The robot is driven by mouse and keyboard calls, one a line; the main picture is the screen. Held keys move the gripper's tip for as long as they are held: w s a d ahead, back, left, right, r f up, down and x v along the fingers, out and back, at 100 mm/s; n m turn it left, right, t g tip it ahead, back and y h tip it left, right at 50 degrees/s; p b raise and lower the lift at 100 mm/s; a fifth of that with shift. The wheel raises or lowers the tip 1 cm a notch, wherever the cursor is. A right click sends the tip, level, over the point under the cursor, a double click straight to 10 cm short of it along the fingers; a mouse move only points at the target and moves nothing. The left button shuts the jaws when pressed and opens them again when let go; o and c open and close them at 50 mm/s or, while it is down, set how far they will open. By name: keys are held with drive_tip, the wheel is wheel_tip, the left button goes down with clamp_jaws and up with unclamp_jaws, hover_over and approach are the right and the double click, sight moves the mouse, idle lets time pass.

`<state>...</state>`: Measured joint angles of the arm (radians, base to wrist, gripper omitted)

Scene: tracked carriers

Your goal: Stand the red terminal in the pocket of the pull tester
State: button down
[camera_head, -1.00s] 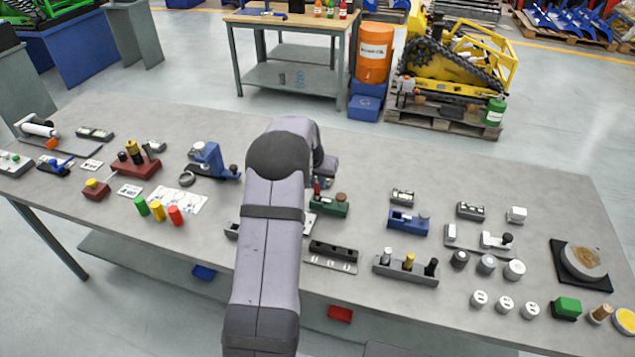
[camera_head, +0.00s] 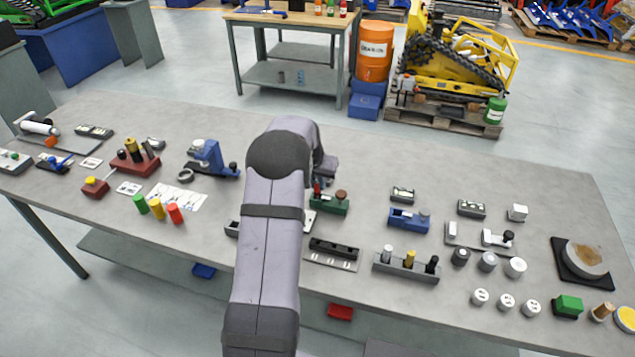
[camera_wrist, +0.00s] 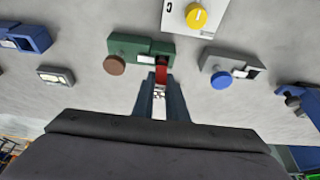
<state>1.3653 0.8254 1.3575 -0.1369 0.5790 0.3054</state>
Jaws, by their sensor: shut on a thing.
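My gripper (camera_wrist: 160,98) is shut on the red terminal (camera_wrist: 161,75), which sticks out past the fingertips in the wrist view. The red terminal also shows in the head view (camera_head: 317,187), just right of my arm. It is over or at the edge of a green fixture (camera_wrist: 138,47) with a brown knob and a white label, which also shows in the head view (camera_head: 329,206). I cannot tell whether it touches the fixture or sits in its pocket. No readable marking shows which fixture is the pull tester. In the head view my arm hides the gripper.
A grey fixture with a blue knob (camera_wrist: 221,81) stands right of the green one in the wrist view. A white plate with a yellow knob (camera_wrist: 196,16) lies beyond. A blue fixture (camera_head: 408,221) and a black-slotted block (camera_head: 333,250) stand nearby. Bare table lies behind.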

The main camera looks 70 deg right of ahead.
drive_tip(key=shift+f, duration=0.25)
idle(0.4)
drive_tip(key=c, duration=1.2)
unclamp_jaws()
drive_tip(key=shift+r+p, duration=2.15)
drive_tip(key=shift+r, duration=1.35)
